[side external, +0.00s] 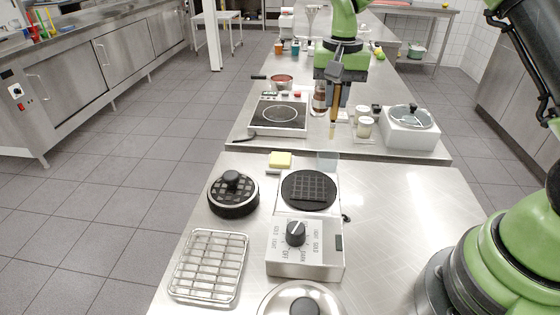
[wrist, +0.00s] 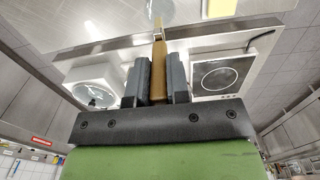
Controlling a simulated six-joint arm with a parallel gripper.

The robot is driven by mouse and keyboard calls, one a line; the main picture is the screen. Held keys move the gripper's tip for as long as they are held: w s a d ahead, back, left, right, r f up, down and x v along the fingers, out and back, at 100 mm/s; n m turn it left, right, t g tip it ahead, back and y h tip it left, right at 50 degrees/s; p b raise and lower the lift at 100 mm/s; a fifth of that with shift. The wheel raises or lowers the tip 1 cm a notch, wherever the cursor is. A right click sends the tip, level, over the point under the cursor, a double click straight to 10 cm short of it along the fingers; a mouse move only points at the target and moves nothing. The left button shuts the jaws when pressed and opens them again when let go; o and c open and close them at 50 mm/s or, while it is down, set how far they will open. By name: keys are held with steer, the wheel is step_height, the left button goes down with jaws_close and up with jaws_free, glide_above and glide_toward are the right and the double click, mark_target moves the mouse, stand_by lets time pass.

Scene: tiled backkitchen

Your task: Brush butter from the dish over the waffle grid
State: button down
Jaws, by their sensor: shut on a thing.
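My gripper (side external: 336,82) is shut on a brush with a brown wooden handle (side external: 335,104), which hangs down above the gap between two steel tables. The brush handle also shows between the fingers in the wrist view (wrist: 158,66). The waffle grid (side external: 310,190) is a dark round plate with a square pattern on a steel appliance with a dial (side external: 297,233). A yellow butter block (side external: 280,159) sits behind and left of the grid; its dish is hard to make out. Yellow also shows at the top of the wrist view (wrist: 222,8). The brush is apart from both.
A round black gridded lid (side external: 233,195) stands left of the grid, with a wire rack (side external: 208,265) in front. A metal dome lid (side external: 303,300) is at the front edge. A hotplate (side external: 278,115), jars (side external: 364,127) and a white cooker (side external: 409,128) stand on the rear table.

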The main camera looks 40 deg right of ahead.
stand_by(0.4)
steer(key=w+a+f+t+y, duration=0.2)
steer(key=w+a+t+y, duration=0.1)
steer(key=w+a, duration=0.3)
steer(key=shift+w+d+f, duration=0.15)
steer(key=shift+d+f, duration=0.05)
steer(key=shift+f, duration=0.7)
steer(key=shift+w+d+f, duration=0.1)
steer(key=shift+d+f, duration=0.15)
steer(key=shift+f, duration=0.6)
steer(key=shift+w+d+f, duration=0.15)
steer(key=shift+d+f, duration=0.05)
steer(key=shift+f, duration=0.7)
steer(key=shift+f, duration=0.65)
steer(key=shift+r, duration=0.15)
step_height(320, 180, up, 7)
stand_by(0.6)
stand_by(0.4)
